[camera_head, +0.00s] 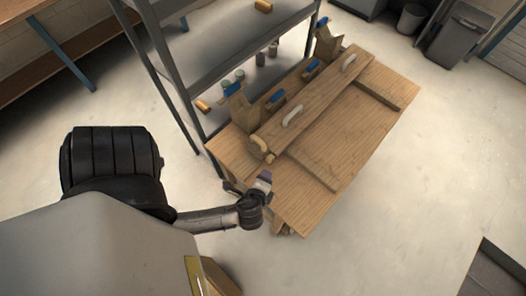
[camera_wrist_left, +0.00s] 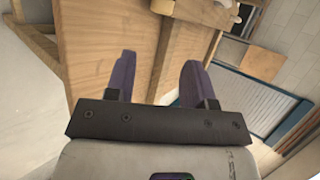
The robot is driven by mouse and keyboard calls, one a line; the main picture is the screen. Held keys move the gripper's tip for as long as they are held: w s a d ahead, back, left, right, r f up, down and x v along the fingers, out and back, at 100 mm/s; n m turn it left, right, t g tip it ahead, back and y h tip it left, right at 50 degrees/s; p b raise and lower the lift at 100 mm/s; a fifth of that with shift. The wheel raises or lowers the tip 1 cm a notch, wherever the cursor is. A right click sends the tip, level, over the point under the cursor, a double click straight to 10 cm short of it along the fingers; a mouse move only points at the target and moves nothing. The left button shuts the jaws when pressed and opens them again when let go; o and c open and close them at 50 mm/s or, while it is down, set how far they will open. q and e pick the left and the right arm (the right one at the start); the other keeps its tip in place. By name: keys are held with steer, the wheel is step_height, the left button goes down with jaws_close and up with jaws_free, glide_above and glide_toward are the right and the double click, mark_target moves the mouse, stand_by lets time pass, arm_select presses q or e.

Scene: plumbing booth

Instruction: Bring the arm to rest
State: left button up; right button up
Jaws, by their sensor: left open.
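My left arm comes in from the left in the head view, and its left gripper (camera_head: 263,181) is over the near left corner of the wooden workbench (camera_head: 335,150). In the left wrist view the two purple fingers of the left gripper (camera_wrist_left: 158,78) stand apart with nothing between them. The bench's wood surface (camera_wrist_left: 100,45) fills the space beyond the fingers. I cannot tell how far the fingers are above the wood. My right gripper is in neither view.
A long wooden beam with pale handles (camera_head: 292,116) lies along the bench, with blue-topped wooden supports (camera_head: 236,92) beside it. A grey metal shelf (camera_head: 220,45) with small cans stands behind. A dark bin (camera_head: 460,35) is at the far right.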

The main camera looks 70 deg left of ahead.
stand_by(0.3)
arm_select(q)
steer(key=s+d+r+n+g+h, duration=0.3)
steer(key=s+d+r+n+h, duration=0.1)
steer(key=d+r+n+h, duration=0.4)
step_height(320, 180, up, 22)
steer(key=p, duration=2.3)
steer(key=shift+s+r+h, duration=0.15)
steer(key=shift+s+h, duration=0.15)
steer(key=shift+s, duration=0.1)
